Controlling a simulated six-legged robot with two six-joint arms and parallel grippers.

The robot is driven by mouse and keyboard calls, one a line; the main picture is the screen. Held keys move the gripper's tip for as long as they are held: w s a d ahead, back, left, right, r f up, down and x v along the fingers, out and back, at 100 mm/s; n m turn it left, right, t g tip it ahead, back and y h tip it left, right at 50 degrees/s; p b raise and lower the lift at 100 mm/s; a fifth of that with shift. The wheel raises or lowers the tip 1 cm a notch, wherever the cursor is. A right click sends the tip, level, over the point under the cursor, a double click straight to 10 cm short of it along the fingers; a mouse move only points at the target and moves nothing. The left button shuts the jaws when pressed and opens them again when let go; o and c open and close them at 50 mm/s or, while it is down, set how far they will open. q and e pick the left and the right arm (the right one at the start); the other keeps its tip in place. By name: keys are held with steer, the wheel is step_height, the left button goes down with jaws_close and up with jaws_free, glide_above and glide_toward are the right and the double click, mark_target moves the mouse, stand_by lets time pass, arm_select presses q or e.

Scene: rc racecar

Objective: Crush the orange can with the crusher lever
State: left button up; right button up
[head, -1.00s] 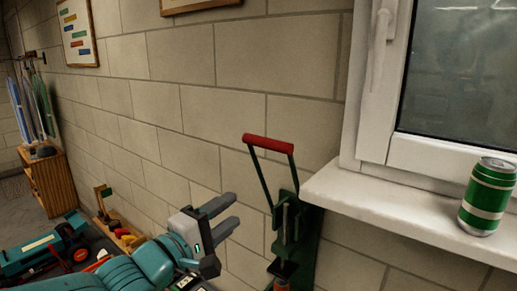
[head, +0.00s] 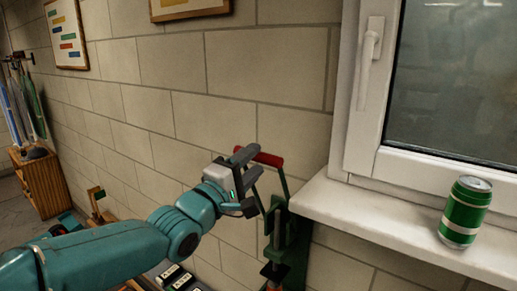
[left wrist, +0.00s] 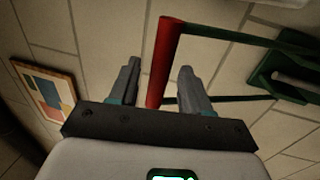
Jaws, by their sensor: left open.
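The crusher is a dark green press on the wall (head: 279,248). Its raised lever ends in a red handle (head: 268,160), which also shows in the left wrist view (left wrist: 166,62). An orange bit (head: 272,287), likely the top of the orange can, shows under the press at the bottom edge; the rest is cut off. My right gripper is not in view.
A green and silver can (head: 465,212) stands on the white windowsill (head: 405,232), right of the crusher. The block wall is close behind the lever. Small items lie low by the wall, and a wooden cabinet (head: 42,185) stands far left.

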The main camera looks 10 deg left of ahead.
arm_select(q)
steer(key=shift+p+x, duration=0.35)
steer(key=shift+x, duration=1.1)
